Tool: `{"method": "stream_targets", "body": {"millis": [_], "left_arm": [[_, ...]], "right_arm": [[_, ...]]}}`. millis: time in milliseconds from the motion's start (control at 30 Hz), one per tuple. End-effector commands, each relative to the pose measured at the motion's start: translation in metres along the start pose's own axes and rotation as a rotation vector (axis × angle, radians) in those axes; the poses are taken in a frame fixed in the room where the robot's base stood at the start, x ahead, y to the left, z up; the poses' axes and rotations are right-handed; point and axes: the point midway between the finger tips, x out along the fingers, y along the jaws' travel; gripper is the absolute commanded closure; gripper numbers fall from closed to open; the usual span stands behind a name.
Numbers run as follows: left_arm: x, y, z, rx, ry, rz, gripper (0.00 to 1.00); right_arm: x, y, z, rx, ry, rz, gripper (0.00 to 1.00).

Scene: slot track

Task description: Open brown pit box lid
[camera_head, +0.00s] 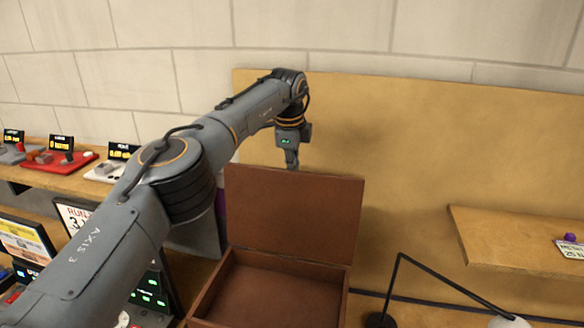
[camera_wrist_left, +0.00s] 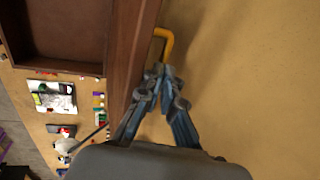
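The brown pit box (camera_head: 213,286) stands on the bench with its lid (camera_head: 294,214) raised, standing about upright at the back of the box. The open, empty-looking inside of the box shows. In the left wrist view the lid (camera_wrist_left: 130,50) is seen along its edge, with a yellow handle (camera_wrist_left: 168,42) on its outer side. My left gripper (camera_head: 291,160) is at the lid's top edge, its tips partly hidden behind the lid. In the left wrist view its fingers (camera_wrist_left: 160,76) come together at the near end of the yellow handle and look shut on it. My right gripper is not in view.
A black lamp-like arm (camera_head: 393,283) stands right of the box. A wooden shelf (camera_head: 500,240) is at the right. Slot cars with small displays (camera_head: 60,152) line a ledge at the left. A tan panel (camera_head: 420,150) rises behind the lid.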

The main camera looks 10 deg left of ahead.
Motion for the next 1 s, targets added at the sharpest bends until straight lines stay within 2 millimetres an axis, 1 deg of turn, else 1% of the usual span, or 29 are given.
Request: {"method": "stream_targets", "body": {"millis": [33, 167, 233, 367, 600, 700, 833, 1000], "left_arm": [[0.018, 0.009, -0.003, 0.005, -0.002, 0.034, 0.71], [0.015, 0.009, -0.003, 0.005, -0.002, 0.032, 0.69], [0.008, 0.009, -0.002, 0.004, -0.001, 0.029, 0.68], [-0.015, 0.009, -0.002, 0.005, -0.002, 0.022, 0.68], [-0.075, 0.008, 0.0, 0.001, -0.001, 0.004, 0.68], [-0.096, 0.008, -0.001, 0.001, 0.0, -0.001, 0.68], [-0.115, 0.008, -0.001, 0.001, 0.0, -0.005, 0.68], [-0.125, 0.009, 0.0, 0.0, 0.0, -0.005, 0.68]], "right_arm": [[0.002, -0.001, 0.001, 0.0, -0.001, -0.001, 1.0], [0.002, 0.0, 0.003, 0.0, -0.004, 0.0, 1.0], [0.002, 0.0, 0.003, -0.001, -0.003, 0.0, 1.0], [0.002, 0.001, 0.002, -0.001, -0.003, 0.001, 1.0], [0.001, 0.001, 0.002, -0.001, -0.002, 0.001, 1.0], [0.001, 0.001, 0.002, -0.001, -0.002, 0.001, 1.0], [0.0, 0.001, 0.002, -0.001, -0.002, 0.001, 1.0], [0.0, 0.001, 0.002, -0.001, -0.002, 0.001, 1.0]]}}
